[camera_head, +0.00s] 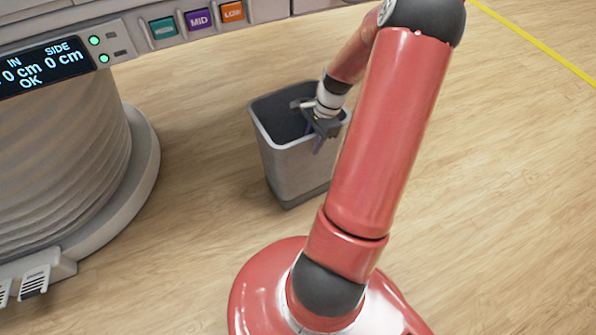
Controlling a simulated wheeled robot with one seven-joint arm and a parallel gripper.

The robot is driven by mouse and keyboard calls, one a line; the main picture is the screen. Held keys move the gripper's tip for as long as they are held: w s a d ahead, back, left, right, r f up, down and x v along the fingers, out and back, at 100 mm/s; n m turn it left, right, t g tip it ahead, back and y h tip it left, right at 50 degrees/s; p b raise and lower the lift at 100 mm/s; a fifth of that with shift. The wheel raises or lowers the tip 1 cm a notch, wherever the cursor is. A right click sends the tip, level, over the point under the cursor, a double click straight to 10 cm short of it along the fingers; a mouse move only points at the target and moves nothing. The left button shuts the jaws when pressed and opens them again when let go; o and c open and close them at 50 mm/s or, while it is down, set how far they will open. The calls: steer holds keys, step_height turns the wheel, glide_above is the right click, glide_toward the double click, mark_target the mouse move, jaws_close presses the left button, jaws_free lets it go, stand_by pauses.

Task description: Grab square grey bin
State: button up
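The square grey bin (287,165) stands upright on the wooden floor in the middle of the view, with its open top facing up. Its inside looks dark, and I see nothing in it. My gripper (318,143) points down at the bin's near right rim and overlaps it in the picture. One dark finger shows against the near wall. I cannot tell whether the fingers straddle the rim or touch it, or how far apart they are. My red arm hides the bin's right side.
A large grey machine with a ribbed round body (65,155) and a display (40,68) stands at the left. A panel with MID (199,19) and other coloured labels runs behind the bin. The floor at the right is clear, with a yellow line (535,42).

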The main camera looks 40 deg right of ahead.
steer(key=shift+f, duration=0.25)
steer(key=shift+c, duration=0.4)
jaws_close()
steer(key=shift+s, duration=0.1)
stand_by(1.1)
